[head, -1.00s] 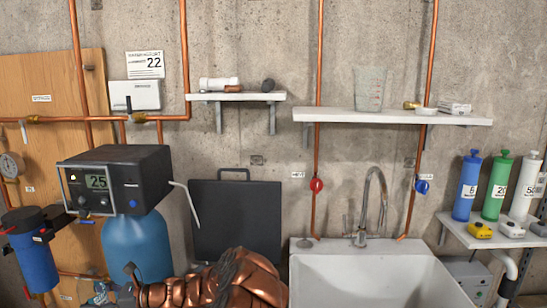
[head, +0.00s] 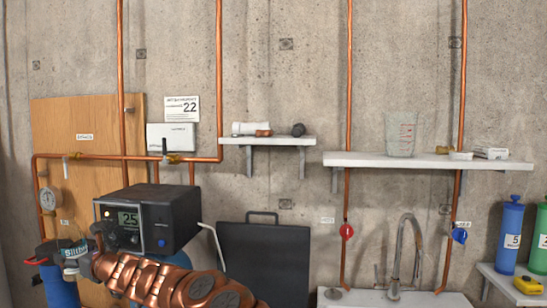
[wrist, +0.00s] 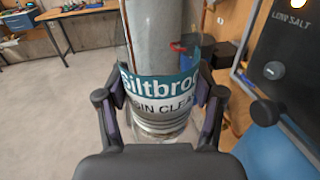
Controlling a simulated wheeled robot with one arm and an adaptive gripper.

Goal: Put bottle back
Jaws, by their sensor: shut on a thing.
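The bottle (wrist: 160,60) is clear, with a teal and white label reading "Siltbroo…" and "…GIN CLEA…". It fills the middle of the wrist view, and its top runs out of the picture. My gripper (wrist: 163,98) is shut on it, with one dark pad on each side around the label. In the head view, the bottle's label (head: 72,252) shows small at the lower left. My gripper (head: 82,256) is there at the end of my copper arm, in front of the blue tank and the black control box (head: 150,218).
A small shelf (head: 268,140) carries white and copper fittings. A longer shelf (head: 430,161) carries a clear beaker (head: 400,133), with free room at its left end. Copper pipes (head: 349,80) run up the wall. A sink tap (head: 400,250) stands lower right.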

